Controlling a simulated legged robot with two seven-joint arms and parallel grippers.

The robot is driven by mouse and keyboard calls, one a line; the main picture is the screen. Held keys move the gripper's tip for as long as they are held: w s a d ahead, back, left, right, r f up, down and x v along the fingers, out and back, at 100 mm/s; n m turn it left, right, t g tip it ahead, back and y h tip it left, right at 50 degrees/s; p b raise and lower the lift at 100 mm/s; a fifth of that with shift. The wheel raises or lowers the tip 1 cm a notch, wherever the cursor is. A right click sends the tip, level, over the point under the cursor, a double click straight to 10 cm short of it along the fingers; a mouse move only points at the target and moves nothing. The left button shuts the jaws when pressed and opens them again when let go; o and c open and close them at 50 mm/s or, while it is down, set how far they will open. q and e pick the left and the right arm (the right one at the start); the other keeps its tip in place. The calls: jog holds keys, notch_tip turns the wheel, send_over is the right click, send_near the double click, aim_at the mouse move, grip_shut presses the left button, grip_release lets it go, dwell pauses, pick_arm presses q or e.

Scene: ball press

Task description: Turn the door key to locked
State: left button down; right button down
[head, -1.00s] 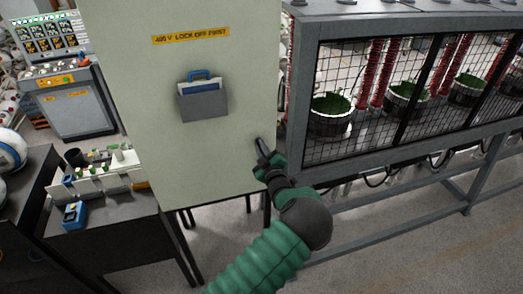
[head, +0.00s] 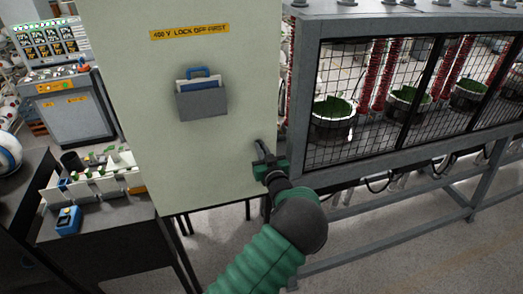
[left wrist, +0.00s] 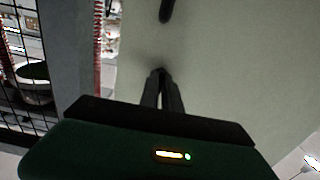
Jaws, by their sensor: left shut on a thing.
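The grey-green cabinet door (head: 215,155) fills the middle of the head view and carries a yellow "400 V LOCK OFF FIRST" label (head: 189,32). My left gripper (head: 263,162) is at the door's lower right edge. In the left wrist view its two dark fingers (left wrist: 162,78) are close together, with the tips at the door face. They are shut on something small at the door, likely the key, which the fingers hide. A dark handle (left wrist: 166,10) stands out from the door beyond the fingertips, apart from them. The key's angle cannot be seen. My right gripper is out of view.
A grey document pocket (head: 203,104) with a blue folder hangs on the door. A mesh-fronted machine (head: 350,175) with black buckets stands close at the right. A dark bench (head: 105,232) with small parts and a blue device (head: 67,221) is at the left.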

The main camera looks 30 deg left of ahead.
pick_arm(q)
jog(key=shift+w+r+m, duration=0.1)
jog(key=shift+r+m, duration=0.05)
jog(key=shift+m, duration=0.15)
jog(key=c, duration=1.8)
grip_release()
jog(key=shift+o, duration=1.2)
jog(key=shift+w, duration=0.1)
jog(key=shift+w+a+f, duration=0.1)
jog(key=shift+f, duration=0.15)
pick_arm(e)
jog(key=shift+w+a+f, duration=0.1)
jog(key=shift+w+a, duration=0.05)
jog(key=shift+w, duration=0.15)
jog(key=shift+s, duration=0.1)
